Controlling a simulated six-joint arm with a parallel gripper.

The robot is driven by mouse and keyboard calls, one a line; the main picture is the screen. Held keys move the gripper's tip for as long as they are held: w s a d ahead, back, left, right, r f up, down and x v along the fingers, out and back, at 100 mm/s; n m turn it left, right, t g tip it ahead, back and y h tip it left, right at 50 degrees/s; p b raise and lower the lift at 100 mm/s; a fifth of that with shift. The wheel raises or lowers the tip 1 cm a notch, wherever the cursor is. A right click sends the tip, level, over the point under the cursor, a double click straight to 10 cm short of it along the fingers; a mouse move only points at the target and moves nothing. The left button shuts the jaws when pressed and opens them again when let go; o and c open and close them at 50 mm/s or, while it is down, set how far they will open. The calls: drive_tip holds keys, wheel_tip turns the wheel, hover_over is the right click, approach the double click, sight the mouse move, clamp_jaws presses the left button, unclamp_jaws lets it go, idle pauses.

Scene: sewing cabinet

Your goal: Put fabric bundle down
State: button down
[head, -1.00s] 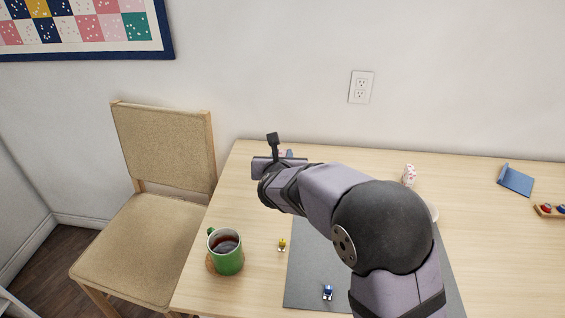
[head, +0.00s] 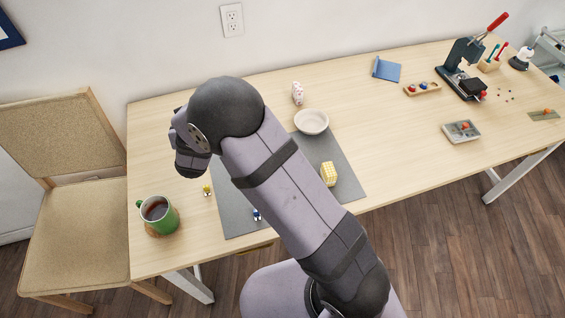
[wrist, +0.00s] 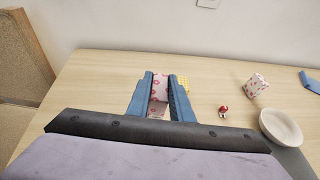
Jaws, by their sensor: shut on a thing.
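My gripper (wrist: 161,78), with blue fingers in the wrist view, is shut on a white fabric bundle with a pink pattern (wrist: 158,92). The bundle is between the fingers, over the table; I cannot tell whether it touches the top. In the head view the fingers and the held bundle are hidden behind my arm. Another pink-and-white bundle (head: 297,93) stands behind the bowl and also shows in the wrist view (wrist: 255,86). A yellow checked bundle (head: 329,174) lies on the grey mat (head: 236,213). Something yellow (wrist: 184,82) shows behind the right finger.
A white bowl (head: 312,121) sits at the mat's back edge. A green mug (head: 159,214) stands at the table's left front. Small yellow (head: 206,190) and blue (head: 256,214) items and a small red one (wrist: 223,111) lie around. The table (head: 400,135) has bare room right of the mat.

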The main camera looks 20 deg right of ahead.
drive_tip(key=s+d+r+m+g+h, duration=0.1)
drive_tip(key=s+d+m+g+h, duration=0.45)
drive_tip(key=d, duration=0.45)
drive_tip(key=s+d+r+m+g+h, duration=0.1)
drive_tip(key=s+d+m+g+h, duration=0.2)
drive_tip(key=s+d+m+h, duration=0.4)
drive_tip(key=shift+n+y, duration=0.25)
drive_tip(key=shift+y, duration=0.6)
drive_tip(key=shift+s+d+f+p, duration=0.1)
drive_tip(key=shift+d+f+p, duration=0.25)
drive_tip(key=shift+f, duration=1.3)
drive_tip(key=shift+s+d+f+p, duration=0.1)
drive_tip(key=shift+d+f+p, duration=0.3)
drive_tip(key=shift+f, duration=1.25)
drive_tip(key=shift+s+d+f+p, duration=0.1)
drive_tip(key=shift+d+f+p, duration=0.25)
drive_tip(key=shift+f, duration=1.3)
drive_tip(key=shift+f, duration=0.15)
drive_tip(key=c, duration=1.9)
unclamp_jaws()
drive_tip(key=shift+c, duration=0.2)
drive_tip(key=o, duration=0.4)
drive_tip(key=shift+c, duration=0.2)
